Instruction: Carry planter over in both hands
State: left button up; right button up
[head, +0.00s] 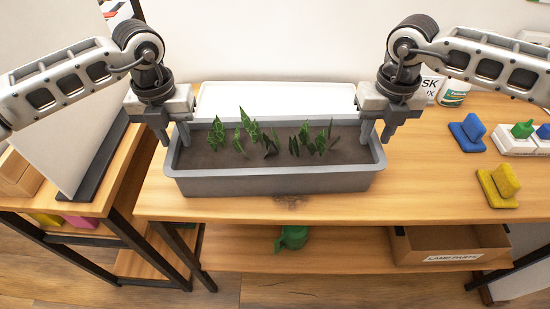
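The grey planter (272,184) is a long trough of dark soil with several small green plants. It sits level on the wooden table, near its front edge. My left gripper (172,136) is at the planter's left end, fingers pointing down and apart, one over the inside and one outside the end wall. My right gripper (377,134) is at the right end in the same way, fingers apart around the end wall. I see no clear grip on the rim at either end. The lower fingertips are partly hard to make out against the planter.
A white tray (275,97) lies behind the planter.

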pick_arm(q)
jog(key=shift+f, duration=0.45)
pick_arm(e)
jog(key=shift+f, duration=0.45)
